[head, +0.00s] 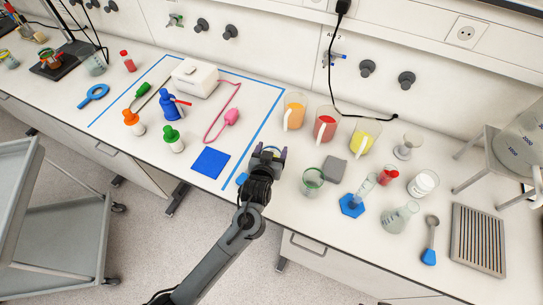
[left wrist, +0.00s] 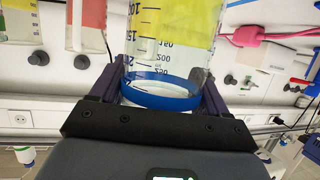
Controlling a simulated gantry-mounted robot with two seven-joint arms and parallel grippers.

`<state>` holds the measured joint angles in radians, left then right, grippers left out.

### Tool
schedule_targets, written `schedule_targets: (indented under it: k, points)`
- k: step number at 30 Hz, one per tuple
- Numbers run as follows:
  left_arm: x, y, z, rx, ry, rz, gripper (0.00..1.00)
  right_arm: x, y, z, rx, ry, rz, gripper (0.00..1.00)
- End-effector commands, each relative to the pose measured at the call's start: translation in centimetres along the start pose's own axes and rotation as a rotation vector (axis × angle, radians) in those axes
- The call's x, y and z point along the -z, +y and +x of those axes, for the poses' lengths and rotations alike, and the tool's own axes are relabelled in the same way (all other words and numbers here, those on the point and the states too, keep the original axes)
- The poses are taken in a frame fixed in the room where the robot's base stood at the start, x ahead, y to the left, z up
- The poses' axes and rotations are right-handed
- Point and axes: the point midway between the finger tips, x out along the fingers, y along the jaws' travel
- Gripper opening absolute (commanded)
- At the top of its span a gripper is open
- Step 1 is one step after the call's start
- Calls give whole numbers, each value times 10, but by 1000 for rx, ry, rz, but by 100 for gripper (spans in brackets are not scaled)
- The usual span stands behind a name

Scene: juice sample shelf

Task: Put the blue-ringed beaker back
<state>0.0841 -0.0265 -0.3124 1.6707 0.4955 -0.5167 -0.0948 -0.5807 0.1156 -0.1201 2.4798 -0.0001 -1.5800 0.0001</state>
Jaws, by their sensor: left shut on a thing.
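The blue-ringed beaker (left wrist: 165,85) is clear glass with dark graduation marks and a blue band. It fills the middle of the left wrist view, with yellow showing in or through its glass. My left gripper (left wrist: 160,95) is shut on it, one finger on each side near the blue band. In the head view my left gripper (head: 267,156) is over the bench, just right of the blue tape line. There the gripper mostly hides the beaker, and I cannot tell whether it touches the bench. My right gripper is not in view.
Beakers with orange (head: 294,113), red (head: 326,127) and yellow liquid (head: 364,138) stand behind and right of my gripper. A green-ringed beaker (head: 313,181) and a grey block (head: 334,169) are close on its right. A blue square (head: 210,163) lies on its left.

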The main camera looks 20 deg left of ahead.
Motion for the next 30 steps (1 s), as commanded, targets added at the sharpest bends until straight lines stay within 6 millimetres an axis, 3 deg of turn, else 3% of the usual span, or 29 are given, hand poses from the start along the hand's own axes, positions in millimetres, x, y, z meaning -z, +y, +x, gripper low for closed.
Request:
schedule_targets:
  k: [7, 20, 21, 25, 30]
  points:
    - [-26, 0, 9, -1, 0, 0, 30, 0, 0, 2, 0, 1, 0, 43]
    - [-30, 0, 11, -1, 0, -1, 30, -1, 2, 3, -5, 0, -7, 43]
    - [-31, 0, 11, -1, -1, 0, 78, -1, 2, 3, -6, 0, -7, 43]
    - [-31, 0, 11, -1, -1, 0, 98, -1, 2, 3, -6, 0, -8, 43]
    - [-31, 0, 11, -1, -1, 0, 100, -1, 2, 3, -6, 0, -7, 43]
